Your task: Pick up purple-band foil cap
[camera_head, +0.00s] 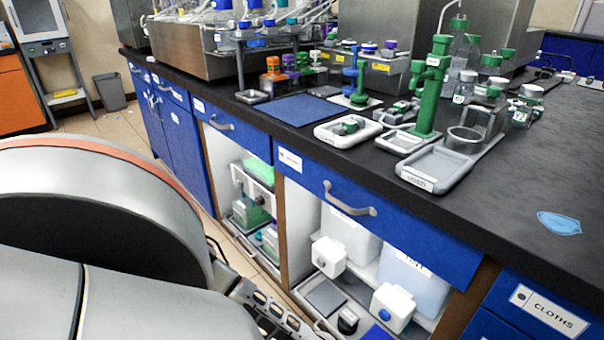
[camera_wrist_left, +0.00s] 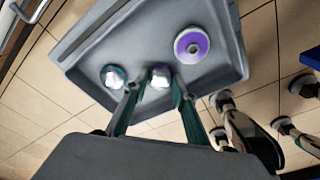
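In the left wrist view a silver foil cap (camera_wrist_left: 160,77) sits on a grey tray (camera_wrist_left: 100,40), between and just beyond my left gripper's fingertips (camera_wrist_left: 155,82). It has a faint purple tint. The fingers are spread, with a small gap on each side of the cap; whether they are level with it I cannot tell. A second silver foil cap (camera_wrist_left: 113,76) with a teal tint lies just left of the fingers.
In the head view the black bench (camera_head: 480,200) holds a green stand (camera_head: 431,90), a blue mat (camera_head: 290,109) and small trays. Open cabinets with white containers (camera_head: 350,235) are below.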

